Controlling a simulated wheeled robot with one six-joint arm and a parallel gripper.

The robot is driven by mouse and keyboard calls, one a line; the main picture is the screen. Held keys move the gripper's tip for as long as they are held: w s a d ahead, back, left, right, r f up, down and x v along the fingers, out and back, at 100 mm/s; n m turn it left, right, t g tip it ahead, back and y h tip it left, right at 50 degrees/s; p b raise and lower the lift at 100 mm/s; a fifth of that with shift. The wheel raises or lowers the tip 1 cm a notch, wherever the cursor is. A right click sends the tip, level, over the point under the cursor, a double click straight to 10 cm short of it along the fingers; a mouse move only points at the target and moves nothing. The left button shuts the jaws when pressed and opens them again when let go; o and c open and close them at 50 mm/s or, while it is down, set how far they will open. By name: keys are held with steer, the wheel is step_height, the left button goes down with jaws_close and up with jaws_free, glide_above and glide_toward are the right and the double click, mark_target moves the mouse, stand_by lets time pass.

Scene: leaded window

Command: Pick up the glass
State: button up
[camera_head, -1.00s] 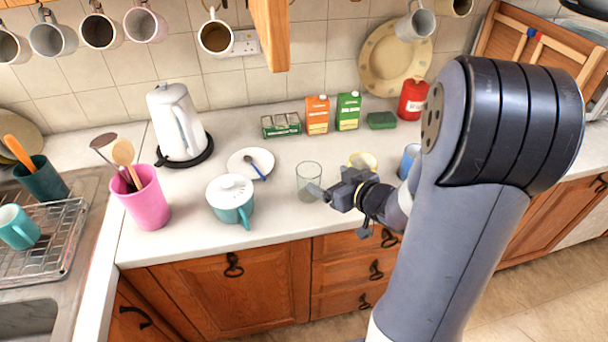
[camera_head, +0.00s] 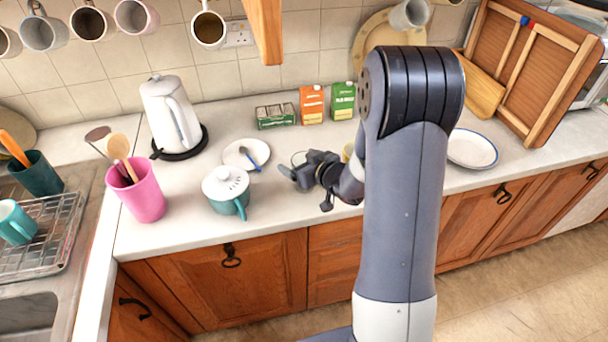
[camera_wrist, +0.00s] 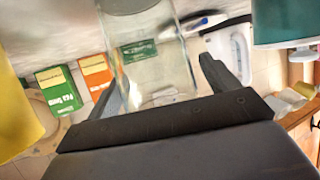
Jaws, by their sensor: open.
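The glass (camera_wrist: 155,55) is clear and empty-looking. In the wrist view it stands between the two fingers of my open gripper (camera_wrist: 165,85), with a finger on each side. I cannot tell whether either finger touches it. In the head view my gripper (camera_head: 288,174) is low over the counter and hides nearly all of the glass; only a bit of its rim (camera_head: 298,155) seems to show behind the gripper.
A teal lidded pot (camera_head: 228,192) stands just left of my gripper, and a white plate (camera_head: 246,153) lies behind it. A yellow cup (camera_wrist: 18,115) is close on the other side. Orange (camera_head: 312,105) and green (camera_head: 342,101) cartons stand farther back on the counter (camera_head: 165,225).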

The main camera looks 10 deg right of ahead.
steer(key=shift+c, duration=0.2)
steer(key=c, duration=1.2)
steer(key=shift+o, duration=0.2)
steer(key=shift+r, duration=0.1)
step_height(320, 180, up, 10)
steer(key=p, duration=0.1)
